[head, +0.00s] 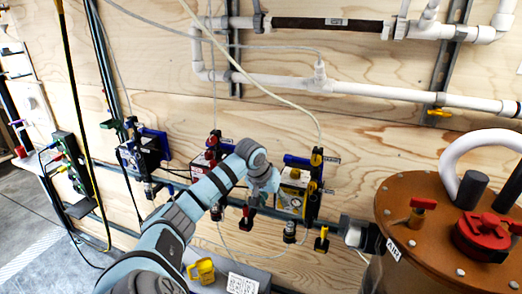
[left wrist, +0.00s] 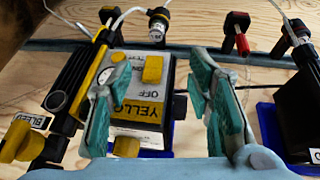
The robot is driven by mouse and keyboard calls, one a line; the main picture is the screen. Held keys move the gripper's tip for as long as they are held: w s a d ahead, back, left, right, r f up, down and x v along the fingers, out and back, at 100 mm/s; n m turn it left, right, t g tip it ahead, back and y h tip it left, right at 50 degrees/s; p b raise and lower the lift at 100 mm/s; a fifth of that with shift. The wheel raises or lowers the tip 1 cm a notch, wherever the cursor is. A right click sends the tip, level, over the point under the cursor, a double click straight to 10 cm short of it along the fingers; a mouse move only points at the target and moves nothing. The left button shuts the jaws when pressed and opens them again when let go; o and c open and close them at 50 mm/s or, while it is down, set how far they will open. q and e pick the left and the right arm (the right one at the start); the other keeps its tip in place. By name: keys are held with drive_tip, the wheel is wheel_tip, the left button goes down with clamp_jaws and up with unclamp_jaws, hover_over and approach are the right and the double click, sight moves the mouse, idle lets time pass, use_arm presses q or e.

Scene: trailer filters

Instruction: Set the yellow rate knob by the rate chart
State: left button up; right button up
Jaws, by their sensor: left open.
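The yellow-marked pump box (head: 292,192) is mounted on the plywood wall, right of centre in the head view. In the left wrist view its grey face carries a yellow knob (left wrist: 152,69), with "OFF" lettering below it and a yellow label (left wrist: 137,109) reading "YELLO". My left gripper (left wrist: 155,85) is open, its teal fingers apart on either side of the box face. The knob shows between them, and no contact is visible. In the head view the left gripper (head: 264,182) is beside the box's left side. A white printed card (head: 242,284) is at the bottom; its text is unreadable.
A yellow valve handle (left wrist: 22,140) with a "BLEED" tag is left of the box. A brown-lidded tank (head: 420,195) stands at right. White pipes (head: 280,82) run above.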

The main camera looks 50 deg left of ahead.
use_arm(q)
drive_tip(key=s+f, duration=0.2)
drive_tip(key=f, duration=0.9)
drive_tip(key=s+d+f+b, duration=0.1)
drive_tip(key=s+f, duration=0.1)
drive_tip(key=f, duration=0.9)
drive_tip(key=shift+d+g+y, duration=0.15)
drive_tip(key=shift+g+y, duration=0.15)
drive_tip(key=shift+f, duration=0.1)
